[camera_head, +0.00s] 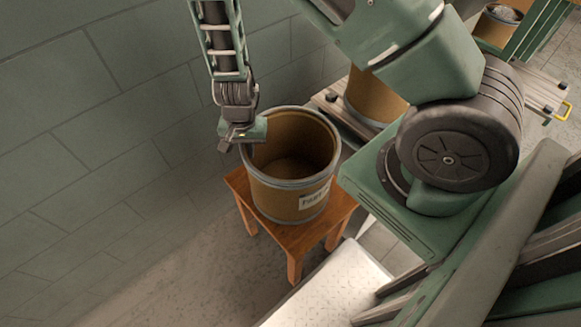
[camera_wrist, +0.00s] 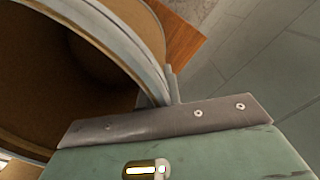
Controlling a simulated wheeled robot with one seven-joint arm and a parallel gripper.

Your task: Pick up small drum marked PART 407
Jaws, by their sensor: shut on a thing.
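The small drum (camera_head: 287,203) is brown with grey metal rims and a white label, partly readable as "PART". It is open at the top and looks empty. It stands upright on a small wooden stool (camera_head: 244,186). My gripper (camera_head: 243,143) is shut on the drum's left rim, with the wall between its fingers. In the wrist view the drum (camera_wrist: 103,28) fills the upper left, and its rim runs down to my gripper (camera_wrist: 165,92). One finger shows outside the wall; the other is hidden.
Another brown drum (camera_head: 372,97) stands behind on a pale wooden platform (camera_head: 330,99). A further container (camera_head: 497,25) with grey contents is at the top right. A tiled wall (camera_head: 100,110) rises close on the left. A light metal plate (camera_head: 335,285) lies in front of the stool.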

